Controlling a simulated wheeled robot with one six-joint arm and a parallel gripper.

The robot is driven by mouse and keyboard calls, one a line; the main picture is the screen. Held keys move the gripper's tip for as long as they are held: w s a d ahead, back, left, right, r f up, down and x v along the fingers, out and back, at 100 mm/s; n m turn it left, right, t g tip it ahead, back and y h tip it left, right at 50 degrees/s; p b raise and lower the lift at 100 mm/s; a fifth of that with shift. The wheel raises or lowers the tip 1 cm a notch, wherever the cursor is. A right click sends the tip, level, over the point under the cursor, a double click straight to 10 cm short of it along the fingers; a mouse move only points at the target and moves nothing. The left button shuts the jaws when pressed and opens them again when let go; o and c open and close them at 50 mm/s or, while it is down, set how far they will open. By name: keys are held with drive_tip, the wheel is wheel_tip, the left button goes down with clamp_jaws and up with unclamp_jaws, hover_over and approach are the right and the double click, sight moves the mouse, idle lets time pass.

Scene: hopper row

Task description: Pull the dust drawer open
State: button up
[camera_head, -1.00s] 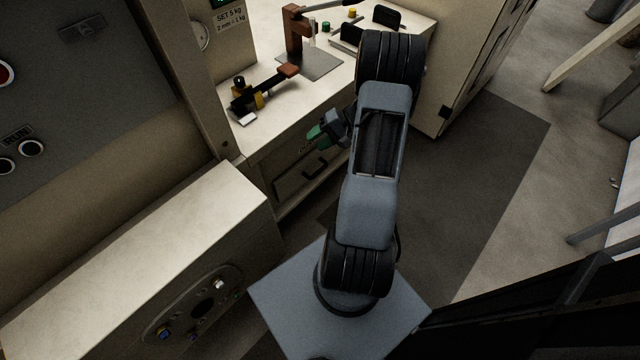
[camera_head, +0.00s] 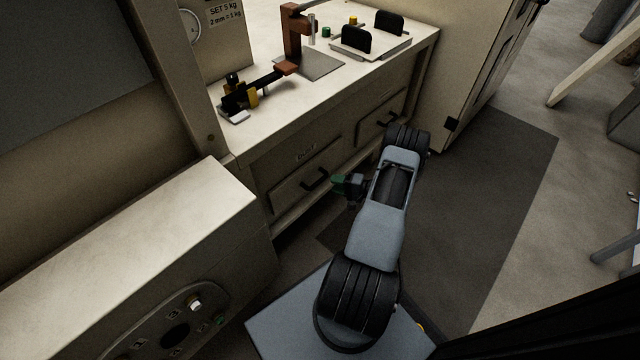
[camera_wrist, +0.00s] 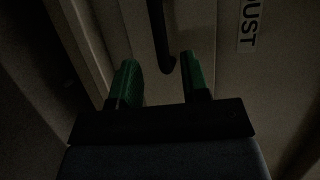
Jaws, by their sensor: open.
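The dust drawer (camera_head: 290,196) is in the cabinet under the bench at the centre left, labelled DUST. Its front looks flush with the cabinet. Its black bar handle (camera_head: 315,180) stands out from the front. My gripper (camera_head: 340,185) is close to the handle's right end, with green fingers. In the wrist view my gripper (camera_wrist: 158,82) is open, and the dark handle (camera_wrist: 160,40) shows between and just beyond the two fingertips. The DUST label (camera_wrist: 250,24) is at the upper right there. I cannot tell whether the fingers touch the handle.
A pale box-shaped housing (camera_head: 120,250) stands at the left front. The bench top (camera_head: 350,75) carries a brown stand and other small items. Dark floor mat (camera_head: 480,170) is clear at the right.

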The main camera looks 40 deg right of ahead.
sight(320, 180)
drive_tip(key=shift+b+x, duration=0.75)
drive_tip(key=shift+x, duration=2.75)
clamp_jaws()
